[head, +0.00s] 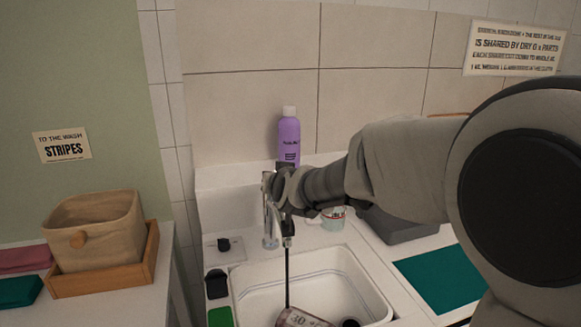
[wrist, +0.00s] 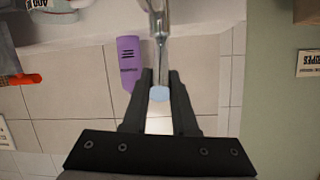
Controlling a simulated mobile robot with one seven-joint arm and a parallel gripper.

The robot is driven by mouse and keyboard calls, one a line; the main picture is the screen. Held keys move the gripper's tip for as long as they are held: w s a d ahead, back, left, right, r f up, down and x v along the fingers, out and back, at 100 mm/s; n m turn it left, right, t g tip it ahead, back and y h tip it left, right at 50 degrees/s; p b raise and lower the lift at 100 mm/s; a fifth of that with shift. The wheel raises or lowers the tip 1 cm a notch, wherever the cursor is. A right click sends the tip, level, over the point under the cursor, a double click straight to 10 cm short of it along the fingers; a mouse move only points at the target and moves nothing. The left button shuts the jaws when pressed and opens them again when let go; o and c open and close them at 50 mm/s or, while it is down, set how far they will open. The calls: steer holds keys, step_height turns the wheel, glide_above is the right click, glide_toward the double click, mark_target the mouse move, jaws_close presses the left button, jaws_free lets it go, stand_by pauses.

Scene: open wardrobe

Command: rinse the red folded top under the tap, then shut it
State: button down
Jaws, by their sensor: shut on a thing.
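My gripper (head: 284,190) is at the tap (head: 269,222) above the sink (head: 247,278). In the wrist view my gripper (wrist: 161,78) has its fingers on either side of a metal tap part with a pale blue end (wrist: 158,93), seemingly its lever. A thin dark line runs down from the tap's black nozzle (head: 288,238); I cannot tell if it is water. A pinkish thing with lettering (head: 300,319) lies in the sink, cut by the frame edge. A dull red folded cloth (head: 22,259) lies at far left.
A purple bottle (head: 289,138) stands behind the tap. A cup (head: 333,218) and grey tray (head: 392,226) are to the right, with a teal mat (head: 442,276). A basket (head: 95,230) and green cloth (head: 18,290) are at left.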

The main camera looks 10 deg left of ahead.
stand_by(0.4)
steer(key=c, duration=0.7)
jaws_free()
steer(key=p+v, duration=0.3)
steer(key=v, duration=1.4)
steer(key=shift+r, duration=0.2)
steer(key=shift+s, duration=0.15)
